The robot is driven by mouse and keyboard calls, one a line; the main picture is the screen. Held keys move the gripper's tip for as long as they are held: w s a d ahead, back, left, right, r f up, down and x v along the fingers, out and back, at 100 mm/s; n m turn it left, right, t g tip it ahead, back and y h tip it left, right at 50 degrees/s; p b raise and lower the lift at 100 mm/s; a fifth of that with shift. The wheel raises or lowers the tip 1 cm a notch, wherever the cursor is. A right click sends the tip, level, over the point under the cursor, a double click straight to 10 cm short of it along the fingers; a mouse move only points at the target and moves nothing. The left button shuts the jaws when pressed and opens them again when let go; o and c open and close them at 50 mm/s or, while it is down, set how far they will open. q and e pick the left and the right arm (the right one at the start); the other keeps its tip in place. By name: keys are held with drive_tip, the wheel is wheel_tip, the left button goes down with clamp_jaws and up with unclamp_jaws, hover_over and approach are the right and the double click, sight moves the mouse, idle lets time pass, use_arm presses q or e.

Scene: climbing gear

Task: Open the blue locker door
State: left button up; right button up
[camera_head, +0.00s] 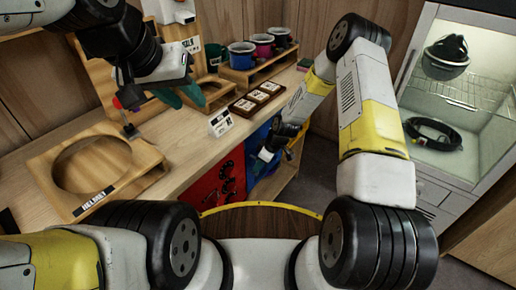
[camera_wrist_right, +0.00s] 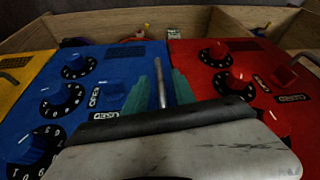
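The blue locker door (camera_wrist_right: 105,75) fills the left middle of the right wrist view, with black-ringed dials and an upright metal handle (camera_wrist_right: 161,84). It appears flush with its frame. Part of it shows in the head view (camera_head: 259,140) behind my right gripper. My right gripper (camera_head: 268,155) is at the door; its green fingers (camera_wrist_right: 160,90) stand apart, one on each side of the handle, with visible gaps. Whether they touch it is unclear. My left gripper (camera_head: 180,95) is open and empty above the counter.
A red locker door (camera_wrist_right: 235,70) adjoins on the right in the wrist view, a yellow one (camera_wrist_right: 18,75) on the left. The wooden counter (camera_head: 190,145) carries a helmet stand (camera_head: 95,165), cups and a small sign (camera_head: 221,122). A glass cabinet (camera_head: 465,100) stands at right.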

drive_tip(key=shift+x, duration=1.2)
clamp_jaws()
idle(0.6)
